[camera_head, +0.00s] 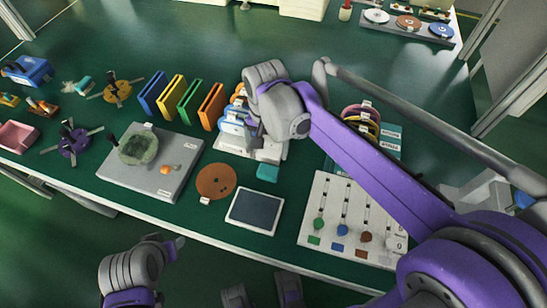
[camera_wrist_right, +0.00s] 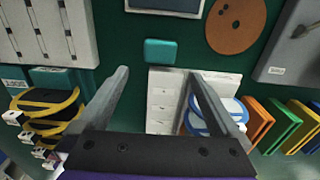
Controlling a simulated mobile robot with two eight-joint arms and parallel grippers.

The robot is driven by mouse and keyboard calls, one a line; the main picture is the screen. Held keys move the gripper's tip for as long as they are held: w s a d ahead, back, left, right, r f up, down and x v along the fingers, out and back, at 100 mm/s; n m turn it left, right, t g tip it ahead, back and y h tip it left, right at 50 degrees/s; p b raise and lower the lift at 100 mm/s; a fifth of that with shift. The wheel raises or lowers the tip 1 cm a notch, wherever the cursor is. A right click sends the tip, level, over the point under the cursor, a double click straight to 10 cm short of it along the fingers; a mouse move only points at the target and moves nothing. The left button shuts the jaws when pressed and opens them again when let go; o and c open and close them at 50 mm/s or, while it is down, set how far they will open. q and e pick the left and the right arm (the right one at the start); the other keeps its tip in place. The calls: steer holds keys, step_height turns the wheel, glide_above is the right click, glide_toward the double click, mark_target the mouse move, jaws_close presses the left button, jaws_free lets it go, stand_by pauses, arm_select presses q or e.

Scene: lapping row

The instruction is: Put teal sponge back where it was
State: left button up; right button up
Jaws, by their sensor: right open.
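The teal sponge (camera_head: 267,172) is a small block lying on the green surface, at the front edge of a white stepped holder. In the right wrist view the sponge (camera_wrist_right: 160,52) lies just beyond my fingertips, roughly between them and apart from both. My right gripper (camera_wrist_right: 160,80) is open and empty, above the white holder (camera_wrist_right: 163,100). In the head view my right gripper (camera_head: 262,145) is partly hidden by its own wrist. My left gripper (camera_head: 178,243) is low, off the table's front edge, and its jaws cannot be made out.
A dark rectangular plate (camera_head: 255,209) and a brown disc (camera_head: 215,181) lie close to the sponge. A white slotted panel (camera_head: 335,250) is to the right. Orange, green, yellow and blue upright plates (camera_head: 212,106) stand left of my right gripper. A grey board (camera_head: 150,178) lies further left.

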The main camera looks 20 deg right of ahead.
steer(key=s+d+f+n+t, duration=0.1)
steer(key=s+d+f+n, duration=0.1)
steer(key=s, duration=0.3)
steer(key=s+d+f+n+t, duration=0.2)
steer(key=s, duration=0.3)
steer(key=s+d+f+n+t, duration=0.2)
steer(key=s, duration=0.3)
steer(key=shift+s+d+n, duration=0.3)
steer(key=shift+s+n, duration=0.05)
steer(key=shift+n, duration=0.05)
